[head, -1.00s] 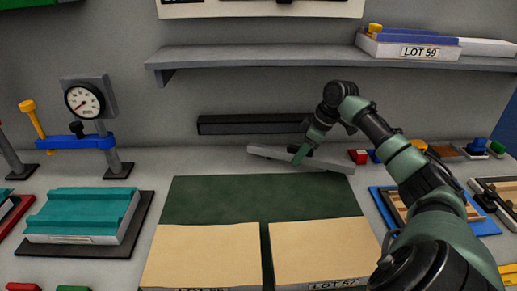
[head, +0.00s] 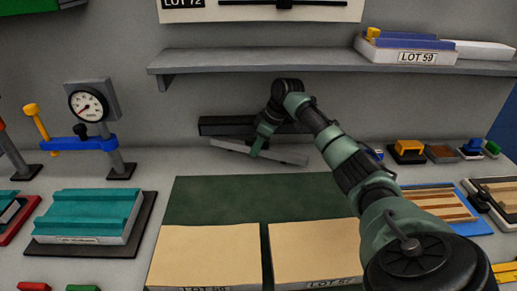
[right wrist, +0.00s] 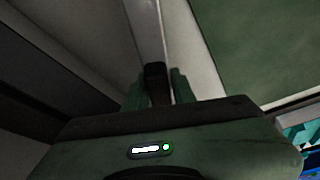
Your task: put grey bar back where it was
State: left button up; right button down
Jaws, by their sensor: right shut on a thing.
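The grey bar (head: 285,157) is long and thin and shows in the head view at the back of the bench, behind the green mat (head: 240,200). It slopes slightly down to the right. My right gripper (head: 257,152) is shut at the middle of the bar, over it from above. In the right wrist view, the fingers (right wrist: 157,92) stand either side of a dark upright piece (right wrist: 154,76), with the pale bar (right wrist: 147,30) running away beyond. Whether the bar touches the bench is unclear. My left gripper is not in view.
A long black block (head: 225,125) lies along the wall behind the bar. A shelf (head: 260,62) overhangs above. Two tan panels (head: 205,255) lie on the mat's front. A gauge stand (head: 100,105) with a blue clamp is at left. Several small parts (head: 408,148) stand at right.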

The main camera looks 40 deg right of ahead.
jog(key=shift+s+d+f, duration=0.1)
jog(key=shift+f, duration=0.3)
jog(key=shift+s+d+f, duration=0.1)
jog(key=shift+s+f, duration=0.05)
jog(key=shift+f, duration=0.6)
jog(key=c, duration=1.2)
grip_release()
jog(key=shift+f, duration=0.1)
jog(key=shift+o, duration=0.2)
